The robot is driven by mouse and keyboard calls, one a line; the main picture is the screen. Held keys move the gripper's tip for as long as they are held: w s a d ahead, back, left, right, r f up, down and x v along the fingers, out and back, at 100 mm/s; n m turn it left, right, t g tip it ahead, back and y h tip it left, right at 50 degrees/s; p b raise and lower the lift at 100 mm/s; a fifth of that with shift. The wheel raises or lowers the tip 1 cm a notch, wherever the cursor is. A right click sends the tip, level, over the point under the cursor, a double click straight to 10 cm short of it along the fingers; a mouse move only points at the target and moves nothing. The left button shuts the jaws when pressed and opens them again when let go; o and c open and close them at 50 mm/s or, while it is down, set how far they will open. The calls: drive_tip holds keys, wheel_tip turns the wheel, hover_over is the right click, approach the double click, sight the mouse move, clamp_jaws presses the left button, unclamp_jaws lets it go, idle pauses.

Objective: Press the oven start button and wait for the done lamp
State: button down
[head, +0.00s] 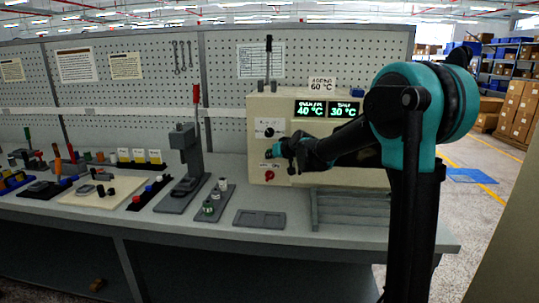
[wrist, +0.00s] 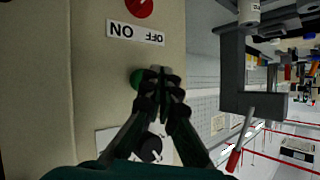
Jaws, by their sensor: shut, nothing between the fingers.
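The oven is a beige box (head: 350,175) at the right end of the bench, with green-lit displays reading 40 °C (head: 311,108) and 30 °C (head: 343,109). In the wrist view a green button (wrist: 135,78) shows on the beige front, partly hidden by my fingers. My gripper (wrist: 160,74) is shut and empty, its tips pointing at the panel close to the green button. I cannot tell whether they touch it. In the head view my gripper (head: 275,153) is at the oven's left front. I cannot make out a lit done lamp.
A red knob (head: 269,175) with an ON/OFF label (wrist: 135,33) and a black knob (head: 269,132) flank the button. A sign reading 60 °C (head: 321,84) stands on the oven. A lever press (head: 187,150) and a grey tray (head: 259,219) are on the bench.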

idle(0.3)
drive_tip(key=s, duration=0.5)
drive_tip(key=shift+a, duration=0.1)
idle(0.7)
